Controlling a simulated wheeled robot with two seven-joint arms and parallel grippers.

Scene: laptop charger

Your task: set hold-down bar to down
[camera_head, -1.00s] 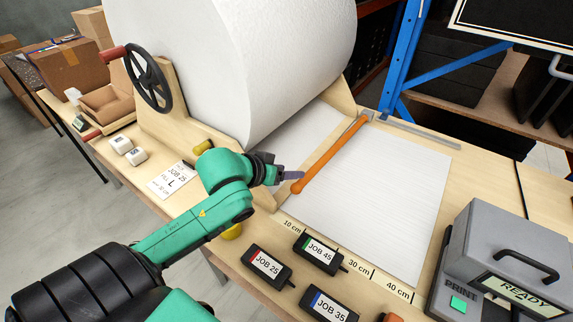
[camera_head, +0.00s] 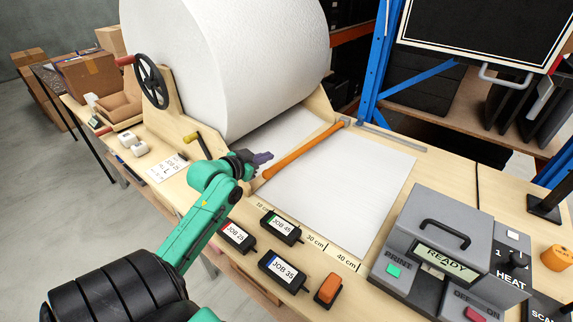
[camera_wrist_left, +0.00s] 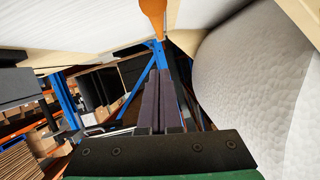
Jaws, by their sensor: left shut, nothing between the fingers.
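The hold-down bar is a long orange bar (camera_head: 305,150) running across the white paper sheet near the roll, with a grey fitting at its far end. Its near end lies beside my left gripper (camera_head: 264,158). The left gripper's dark purple fingers are shut and empty, just above the bar's near end in the head picture. I cannot tell whether they touch it. In the left wrist view the orange end of the bar (camera_wrist_left: 153,12) shows just beyond the shut fingertips (camera_wrist_left: 158,75). The bar's height above the paper is hard to judge. My right gripper is not in view.
A big white paper roll (camera_head: 225,60) stands behind the bar, with a black handwheel (camera_head: 151,82). Labelled job blocks (camera_head: 283,270) lie along the front edge. A grey printer (camera_head: 440,240) reading READY stands right. The paper sheet (camera_head: 345,190) right of the bar is clear.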

